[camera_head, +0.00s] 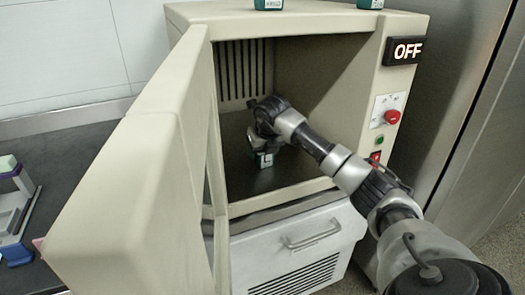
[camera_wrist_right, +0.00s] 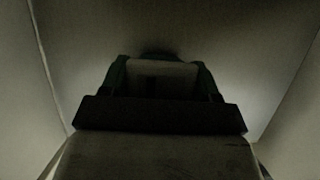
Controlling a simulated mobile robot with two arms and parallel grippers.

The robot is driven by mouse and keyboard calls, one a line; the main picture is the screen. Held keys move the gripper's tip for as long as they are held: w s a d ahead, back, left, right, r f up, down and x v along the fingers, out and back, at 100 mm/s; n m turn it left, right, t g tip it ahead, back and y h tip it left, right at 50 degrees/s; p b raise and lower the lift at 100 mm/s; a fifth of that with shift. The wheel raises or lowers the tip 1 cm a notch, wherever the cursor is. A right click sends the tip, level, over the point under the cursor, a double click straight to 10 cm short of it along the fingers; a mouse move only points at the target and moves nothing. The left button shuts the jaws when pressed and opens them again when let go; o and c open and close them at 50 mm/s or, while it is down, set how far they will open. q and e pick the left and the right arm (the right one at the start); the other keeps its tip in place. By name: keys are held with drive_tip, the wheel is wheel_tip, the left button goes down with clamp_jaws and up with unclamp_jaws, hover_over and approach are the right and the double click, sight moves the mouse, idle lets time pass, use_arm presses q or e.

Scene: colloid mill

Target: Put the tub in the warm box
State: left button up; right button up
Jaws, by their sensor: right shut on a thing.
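The warm box (camera_head: 300,22) is a cream cabinet with its door (camera_head: 130,190) swung open to the left. Its display (camera_head: 407,51) reads OFF. My right arm reaches into the cavity, and my right gripper (camera_head: 258,145) is inside, low over the floor. It is shut on the tub (camera_head: 264,159), a small dark green container with a white label. The tub looks to be at or just above the box floor; contact cannot be told. In the right wrist view, the dark green tub (camera_wrist_right: 160,80) shows dimly between the fingers. My left gripper is not in view.
Two similar green tubs (camera_head: 268,4) (camera_head: 370,4) stand on top of the box. A red knob (camera_head: 392,117) and switches are on the right front panel. A vented drawer unit (camera_head: 300,250) is below. A dark counter (camera_head: 70,150) with a rack (camera_head: 18,205) lies left.

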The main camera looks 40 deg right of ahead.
drive_tip(key=shift+f, duration=0.1)
drive_tip(key=o, duration=1)
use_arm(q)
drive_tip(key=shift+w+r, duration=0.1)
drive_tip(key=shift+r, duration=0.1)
use_arm(e)
drive_tip(key=shift+r, duration=0.4)
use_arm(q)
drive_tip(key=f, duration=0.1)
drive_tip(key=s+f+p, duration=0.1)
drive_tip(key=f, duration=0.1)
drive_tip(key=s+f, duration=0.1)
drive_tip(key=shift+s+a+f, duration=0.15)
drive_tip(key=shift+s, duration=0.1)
use_arm(e)
drive_tip(key=v, duration=1.1)
drive_tip(key=shift+s+a+r, duration=0.1)
drive_tip(key=shift+s+r, duration=0.15)
drive_tip(key=shift+r, duration=0.05)
